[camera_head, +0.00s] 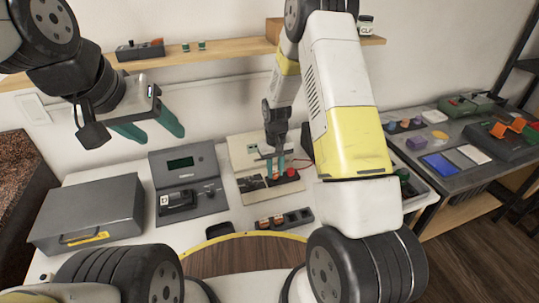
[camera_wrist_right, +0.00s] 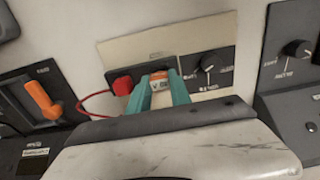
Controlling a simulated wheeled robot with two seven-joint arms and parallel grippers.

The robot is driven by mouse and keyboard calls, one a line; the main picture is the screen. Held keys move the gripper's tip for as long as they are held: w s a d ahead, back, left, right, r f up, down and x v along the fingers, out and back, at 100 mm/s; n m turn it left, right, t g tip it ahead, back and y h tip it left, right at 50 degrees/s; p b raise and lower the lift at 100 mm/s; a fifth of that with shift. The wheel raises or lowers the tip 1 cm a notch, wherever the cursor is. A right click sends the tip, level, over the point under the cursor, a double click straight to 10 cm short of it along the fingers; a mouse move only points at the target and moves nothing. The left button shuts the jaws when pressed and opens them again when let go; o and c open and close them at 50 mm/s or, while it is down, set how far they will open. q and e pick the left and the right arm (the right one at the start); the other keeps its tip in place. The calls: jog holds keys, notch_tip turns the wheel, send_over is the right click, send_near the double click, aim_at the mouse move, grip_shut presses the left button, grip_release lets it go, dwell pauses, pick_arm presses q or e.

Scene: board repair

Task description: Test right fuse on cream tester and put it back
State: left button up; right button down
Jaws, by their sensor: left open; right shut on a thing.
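The cream tester (camera_head: 241,147) stands at the back middle of the white table; the right wrist view shows its cream panel (camera_wrist_right: 150,45) and a dark strip with a dial (camera_wrist_right: 207,60) and a red part (camera_wrist_right: 123,86). My right gripper (camera_head: 275,166) is shut on a small orange-and-white fuse (camera_wrist_right: 160,80), held at the tester's dark strip. Whether the fuse is seated there I cannot tell. The dark fuse holder (camera_head: 291,219) lies in front, with orange-topped fuses toward its left and darker positions toward its right. My left gripper (camera_head: 160,132) is open and empty, above the table at the left.
A grey tester with a screen (camera_head: 180,163) stands left of the cream one. A grey box (camera_head: 88,215) fills the table's left end. A small black tray (camera_head: 220,230) lies near the front edge. A wall shelf (camera_head: 225,52) runs behind; a side table (camera_head: 455,185) with equipment stands right.

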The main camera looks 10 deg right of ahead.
jog(key=shift+f, duration=0.45)
dwell(0.3)
jog(key=c, duration=0.8)
grip_release()
jog(key=shift+r, duration=0.3)
jog(key=shift+r, duration=1.1)
jog(key=shift+r, duration=0.2)
jog(key=shift+r, duration=2.9)
jog(key=shift+r, duration=0.1)
